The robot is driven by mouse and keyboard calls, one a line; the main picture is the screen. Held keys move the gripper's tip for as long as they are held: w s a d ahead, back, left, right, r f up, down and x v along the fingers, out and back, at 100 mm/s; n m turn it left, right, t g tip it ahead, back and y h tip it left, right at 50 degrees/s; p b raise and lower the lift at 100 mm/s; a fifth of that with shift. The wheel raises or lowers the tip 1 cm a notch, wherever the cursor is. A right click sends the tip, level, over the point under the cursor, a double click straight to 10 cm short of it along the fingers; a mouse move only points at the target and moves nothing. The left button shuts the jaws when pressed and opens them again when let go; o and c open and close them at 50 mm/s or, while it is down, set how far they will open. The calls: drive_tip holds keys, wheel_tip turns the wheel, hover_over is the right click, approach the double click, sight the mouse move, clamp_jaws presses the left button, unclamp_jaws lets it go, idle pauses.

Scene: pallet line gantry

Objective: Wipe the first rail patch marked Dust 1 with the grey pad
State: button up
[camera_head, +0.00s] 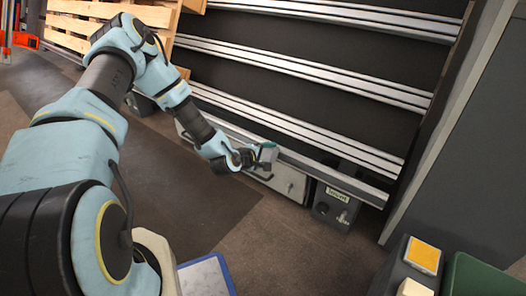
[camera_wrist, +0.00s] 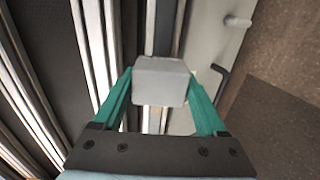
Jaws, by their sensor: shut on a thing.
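My gripper (camera_wrist: 160,84) is shut on the grey pad (camera_wrist: 160,82), a pale block held between its two green fingers in the wrist view. In the head view my gripper (camera_head: 266,158) is at the lowest rail (camera_head: 330,173) of the line, near the metal box front below it. I cannot tell whether the pad touches the rail. The patch marked Dust 1 is not readable in either view; the pad and fingers may hide it.
Several metal rails (camera_head: 310,70) run above on the dark line. A wooden pallet (camera_head: 70,25) stands at upper left. A grey unit with a small label (camera_head: 337,194) is right of the gripper. A box with a yellow top (camera_head: 424,255) stands at lower right. The brown floor is open.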

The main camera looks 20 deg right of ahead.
drive_tip(key=shift+s+d, duration=0.2)
drive_tip(key=shift+s, duration=0.1)
drive_tip(key=shift+r, duration=0.1)
drive_tip(key=shift+p+v, duration=0.7)
drive_tip(key=shift+v, duration=0.2)
drive_tip(key=shift+p+v, duration=1.1)
drive_tip(key=shift+v, duration=0.95)
drive_tip(key=shift+a, duration=0.1)
drive_tip(key=p+v, duration=0.1)
drive_tip(key=v, duration=0.2)
drive_tip(key=shift+p, duration=0.4)
